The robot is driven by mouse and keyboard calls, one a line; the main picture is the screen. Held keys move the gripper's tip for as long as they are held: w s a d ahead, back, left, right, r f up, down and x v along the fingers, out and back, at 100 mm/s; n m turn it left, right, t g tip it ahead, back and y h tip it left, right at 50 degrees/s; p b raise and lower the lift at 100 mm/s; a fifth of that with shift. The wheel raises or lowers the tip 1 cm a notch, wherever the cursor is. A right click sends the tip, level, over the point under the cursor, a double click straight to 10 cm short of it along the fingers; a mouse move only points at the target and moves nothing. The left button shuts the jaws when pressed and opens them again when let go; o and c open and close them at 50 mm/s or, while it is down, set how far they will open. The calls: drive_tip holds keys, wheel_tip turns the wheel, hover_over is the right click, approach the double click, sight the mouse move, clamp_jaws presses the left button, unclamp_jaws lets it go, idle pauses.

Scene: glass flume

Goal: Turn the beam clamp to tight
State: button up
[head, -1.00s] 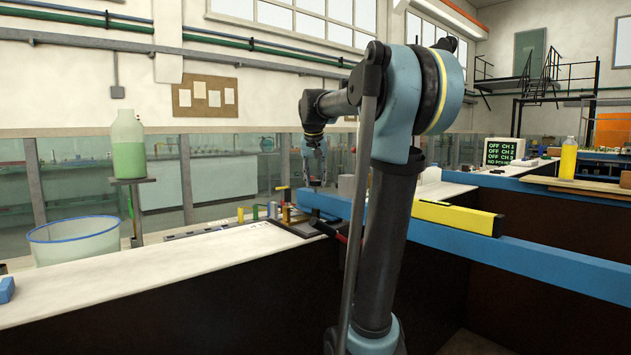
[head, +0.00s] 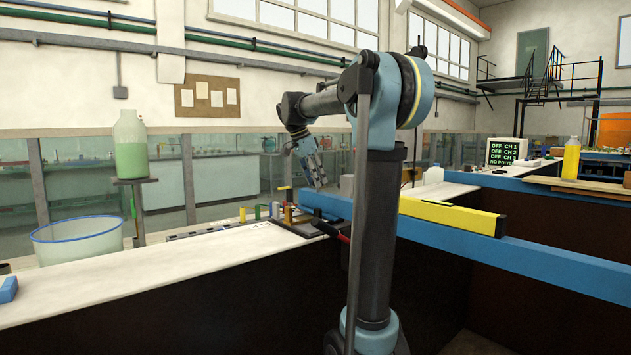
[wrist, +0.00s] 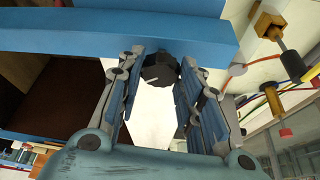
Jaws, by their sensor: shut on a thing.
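The blue beam (head: 440,236) runs from the bench edge toward the right, and it also crosses the top of the wrist view (wrist: 110,32). In the wrist view a dark faceted knob (wrist: 160,72), apparently the beam clamp's, sits against the beam's lower edge. My gripper (wrist: 160,75) is shut on this knob, with one finger on each side. In the head view my gripper (head: 320,184) slants down to the right at the beam's left end. The knob and any tight mark cannot be made out there.
A yellow level (head: 452,216) lies on the beam. Small coloured fittings (head: 275,210) stand on the bench left of my gripper. A green-filled bottle (head: 130,146) and a clear tub (head: 78,240) are farther left. The white bench top (head: 130,270) is mostly clear.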

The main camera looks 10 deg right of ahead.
drive_tip(key=m+g, duration=0.1)
drive_tip(key=m, duration=0.3)
drive_tip(key=m+g, duration=0.1)
drive_tip(key=m, duration=0.2)
drive_tip(key=shift+w+a+g, duration=0.1)
drive_tip(key=shift+w+g, duration=0.2)
drive_tip(key=shift+w, duration=0.1)
idle(0.3)
drive_tip(key=o, duration=1.1)
drive_tip(key=shift+c, duration=0.2)
drive_tip(key=v, duration=1.2)
drive_tip(key=shift+w, duration=0.2)
drive_tip(key=shift+a+f, duration=0.1)
